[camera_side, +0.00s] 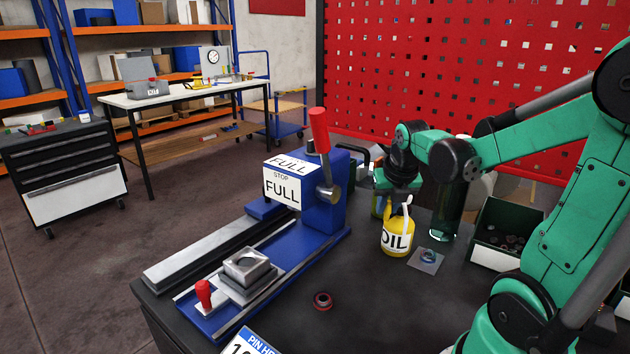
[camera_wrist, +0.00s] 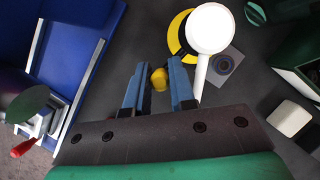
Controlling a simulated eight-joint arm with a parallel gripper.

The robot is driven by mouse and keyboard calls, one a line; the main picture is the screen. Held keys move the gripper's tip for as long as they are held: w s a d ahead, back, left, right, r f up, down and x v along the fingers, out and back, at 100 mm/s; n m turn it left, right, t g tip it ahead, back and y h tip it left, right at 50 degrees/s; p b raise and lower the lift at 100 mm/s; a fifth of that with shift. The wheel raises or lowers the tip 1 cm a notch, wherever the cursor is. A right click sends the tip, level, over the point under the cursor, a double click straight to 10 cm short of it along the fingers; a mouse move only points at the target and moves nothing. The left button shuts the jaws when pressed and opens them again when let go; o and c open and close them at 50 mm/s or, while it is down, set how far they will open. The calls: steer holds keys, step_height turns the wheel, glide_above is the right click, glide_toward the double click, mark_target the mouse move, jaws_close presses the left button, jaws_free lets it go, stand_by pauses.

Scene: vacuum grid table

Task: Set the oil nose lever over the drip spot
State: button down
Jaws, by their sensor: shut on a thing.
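The yellow oil can (camera_side: 396,239) with its white "OIL" label stands on the dark table, a white lever (camera_side: 407,207) at its top. In the wrist view the can's yellow body (camera_wrist: 181,36) is partly covered by a white disc (camera_wrist: 210,28) and its white arm (camera_wrist: 201,75). The drip spot appears to be a grey square pad (camera_side: 422,264) with a ring, right of the can; it also shows in the wrist view (camera_wrist: 225,65). My gripper (camera_wrist: 159,80) is shut on a small yellow knob (camera_wrist: 159,79). Whether the knob belongs to the can is unclear.
A blue fixture (camera_side: 325,210) marked "FULL" with a red lever stands left of the can. A red-and-black ring (camera_side: 323,300) lies in front. A dark green bin (camera_side: 505,225) of small parts stands right. The front middle of the table (camera_side: 385,320) is clear.

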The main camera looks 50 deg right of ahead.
mark_target(390, 202)
steer(key=shift+s+n, duration=0.1)
steer(key=shift+n, duration=0.2)
steer(key=c, duration=1)
jaws_free()
steer(key=shift+r, duration=0.1)
steer(key=shift+v, duration=2.75)
